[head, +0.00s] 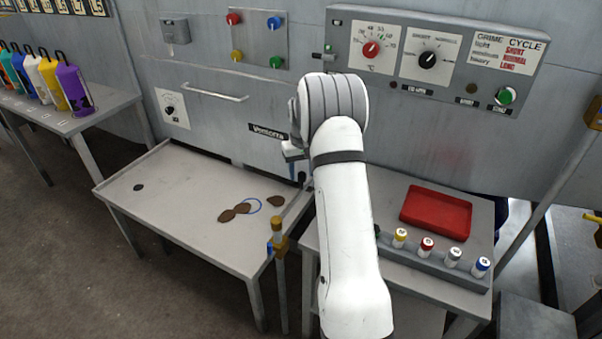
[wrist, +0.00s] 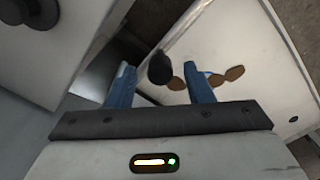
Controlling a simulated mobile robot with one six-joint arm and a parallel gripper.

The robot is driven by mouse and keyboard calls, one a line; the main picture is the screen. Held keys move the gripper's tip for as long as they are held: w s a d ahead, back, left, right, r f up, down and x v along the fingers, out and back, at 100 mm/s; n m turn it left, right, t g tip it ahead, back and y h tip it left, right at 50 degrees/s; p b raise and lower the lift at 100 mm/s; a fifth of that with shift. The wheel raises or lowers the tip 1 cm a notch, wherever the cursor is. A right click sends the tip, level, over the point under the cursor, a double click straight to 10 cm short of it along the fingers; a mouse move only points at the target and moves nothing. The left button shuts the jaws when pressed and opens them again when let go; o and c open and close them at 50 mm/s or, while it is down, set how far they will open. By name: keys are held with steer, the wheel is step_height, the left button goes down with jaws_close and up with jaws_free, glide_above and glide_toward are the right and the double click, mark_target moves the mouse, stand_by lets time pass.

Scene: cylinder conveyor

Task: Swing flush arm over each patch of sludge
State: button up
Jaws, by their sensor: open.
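Brown sludge patches lie on the pale sink table: two touching ones (head: 234,211) and a separate one (head: 276,201) to their right. A thin blue ring (head: 252,205) lies between them. In the wrist view, sludge (wrist: 234,73) shows beyond the right finger, which partly hides the ring. My gripper (wrist: 157,68) is open, its two blue fingers apart. A black rounded knob (wrist: 160,66) shows between the fingertips; I cannot tell if they touch it. In the head view my gripper (head: 293,151) is above the table's right back corner, partly hidden by my arm. I cannot clearly make out the flush arm.
A side table at right holds a red tray (head: 436,211) and a rack of capped vials (head: 430,262). Coloured bottles (head: 72,86) stand at far left. The table's left side is mostly clear.

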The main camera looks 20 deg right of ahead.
steer(key=shift+f, duration=0.55)
steer(key=shift+c, duration=0.2)
jaws_close()
